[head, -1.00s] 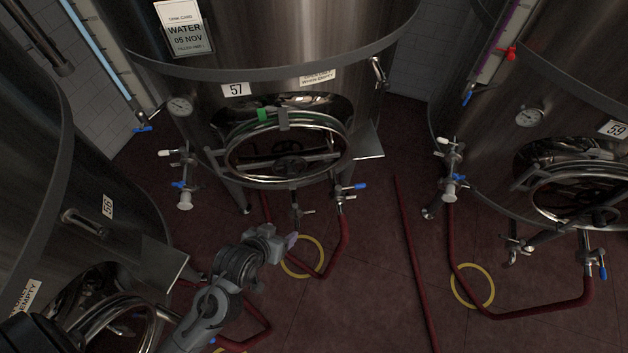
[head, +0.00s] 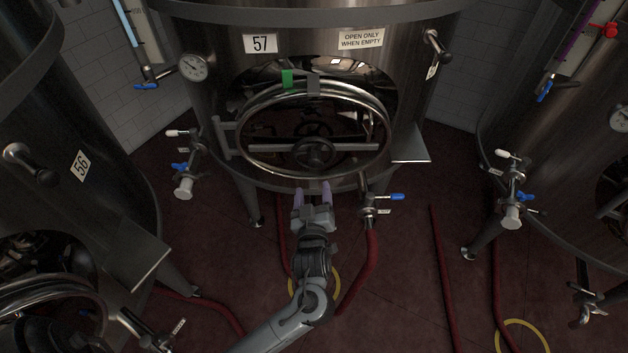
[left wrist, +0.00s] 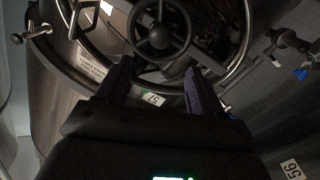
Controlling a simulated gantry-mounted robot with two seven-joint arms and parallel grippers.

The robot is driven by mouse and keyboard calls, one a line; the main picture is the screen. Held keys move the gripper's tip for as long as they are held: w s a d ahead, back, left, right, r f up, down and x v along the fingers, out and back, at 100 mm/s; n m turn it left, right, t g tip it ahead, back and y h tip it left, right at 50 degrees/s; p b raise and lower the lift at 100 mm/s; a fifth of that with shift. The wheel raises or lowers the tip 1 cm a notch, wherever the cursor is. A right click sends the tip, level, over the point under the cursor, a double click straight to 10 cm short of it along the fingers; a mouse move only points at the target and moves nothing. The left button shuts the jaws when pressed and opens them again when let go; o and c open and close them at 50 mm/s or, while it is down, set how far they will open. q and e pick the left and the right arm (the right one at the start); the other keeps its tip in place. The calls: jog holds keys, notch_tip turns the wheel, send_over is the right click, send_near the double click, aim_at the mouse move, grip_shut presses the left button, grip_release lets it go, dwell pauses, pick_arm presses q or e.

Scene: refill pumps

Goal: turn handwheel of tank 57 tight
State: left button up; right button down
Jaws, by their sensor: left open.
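Tank 57 (head: 215,50) stands in the middle of the head view, with its number plate (head: 260,43) at the upper left of its front. Its round manway (head: 244,150) has a bright metal ring and a crossbar. The dark handwheel (head: 313,153) sits at the middle of the crossbar; it also shows at the top of the left wrist view (left wrist: 160,38). My left gripper (head: 312,190) is open and empty just below the handwheel, apart from it, fingers pointing toward the tank. The fingers (left wrist: 158,82) frame the space below the wheel in the wrist view. My right gripper is not in view.
A metal shelf plate (head: 411,144) juts out right of the manway. A blue-handled valve (head: 372,203) with a red hose (head: 371,262) is close right of my gripper. Another valve (head: 184,180) stands left. Tank 56 (head: 105,130) is at left.

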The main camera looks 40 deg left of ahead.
aim_at(314, 164)
pick_arm(q)
jog(key=shift+y, duration=0.3)
jog(key=x, duration=0.3)
jog(key=b+x, duration=0.1)
jog(key=x, duration=0.3)
jog(key=b+x, duration=0.1)
jog(key=x, duration=0.3)
jog(key=shift+w+f, duration=0.25)
jog(key=shift+f, duration=0.1)
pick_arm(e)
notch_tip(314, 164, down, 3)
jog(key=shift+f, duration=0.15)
pick_arm(q)
jog(key=shift+d, duration=0.1)
grip_shut()
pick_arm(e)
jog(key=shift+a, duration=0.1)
